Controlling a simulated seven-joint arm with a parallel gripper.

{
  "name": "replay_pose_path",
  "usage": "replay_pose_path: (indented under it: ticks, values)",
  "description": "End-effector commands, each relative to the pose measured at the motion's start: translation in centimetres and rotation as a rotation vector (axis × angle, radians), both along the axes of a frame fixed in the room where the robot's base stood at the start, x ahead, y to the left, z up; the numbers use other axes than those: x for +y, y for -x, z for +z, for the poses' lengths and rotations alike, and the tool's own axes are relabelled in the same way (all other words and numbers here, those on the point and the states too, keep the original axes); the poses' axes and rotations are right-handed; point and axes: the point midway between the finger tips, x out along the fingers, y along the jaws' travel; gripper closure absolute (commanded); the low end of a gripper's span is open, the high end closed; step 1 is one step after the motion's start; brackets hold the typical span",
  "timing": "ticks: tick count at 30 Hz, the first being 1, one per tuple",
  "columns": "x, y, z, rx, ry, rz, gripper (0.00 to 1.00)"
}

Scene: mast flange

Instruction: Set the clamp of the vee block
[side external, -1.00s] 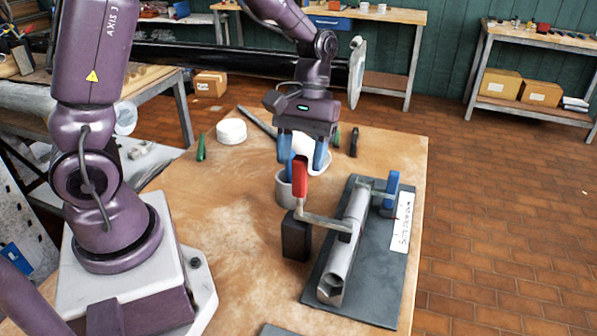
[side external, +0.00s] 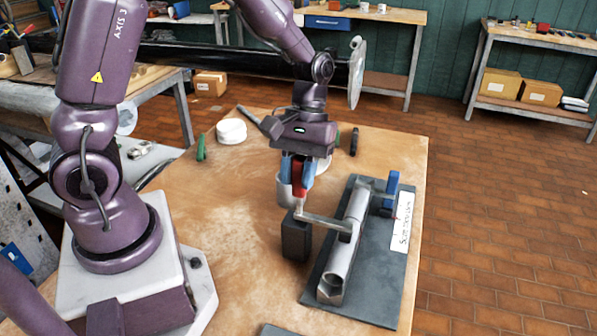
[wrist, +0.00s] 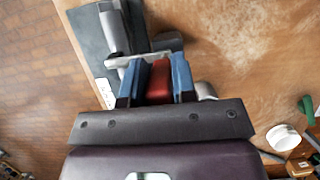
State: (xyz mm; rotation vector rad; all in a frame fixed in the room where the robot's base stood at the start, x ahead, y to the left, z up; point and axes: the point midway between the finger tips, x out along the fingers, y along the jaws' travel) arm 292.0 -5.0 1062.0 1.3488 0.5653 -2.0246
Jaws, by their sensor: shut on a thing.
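The clamp's red handle (side external: 300,177) stands upright at the end of its grey metal arm (side external: 325,220). My gripper (side external: 298,180) has come down over the handle and is shut on it, with a blue finger on either side. In the wrist view the red handle (wrist: 159,82) sits between the two blue fingers of my gripper (wrist: 157,80). The clamp arm reaches across to the grey tube (side external: 344,255), which lies along the dark base plate (side external: 380,270). The vee block beneath the tube is mostly hidden. A blue handle (side external: 391,188) stands at the plate's far end.
A black block (side external: 296,237) stands under the red handle's side of the clamp. A grey cup (side external: 284,190) is just behind my gripper. A white round container (side external: 231,131) and a green item (side external: 201,148) lie farther back.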

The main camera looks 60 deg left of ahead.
Motion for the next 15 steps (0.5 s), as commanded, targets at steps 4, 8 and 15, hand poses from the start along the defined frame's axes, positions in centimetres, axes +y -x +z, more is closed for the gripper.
replay_pose_path:
  ticks: [4, 8, 15]
  values:
    - [0.2, 0.1, 0.1, -0.016, 0.015, 0.002, 1.00]
    - [0.6, 0.5, 0.0, -0.049, 0.047, 0.005, 1.00]
    - [1.9, 1.8, -0.2, -0.167, 0.164, 0.014, 1.00]
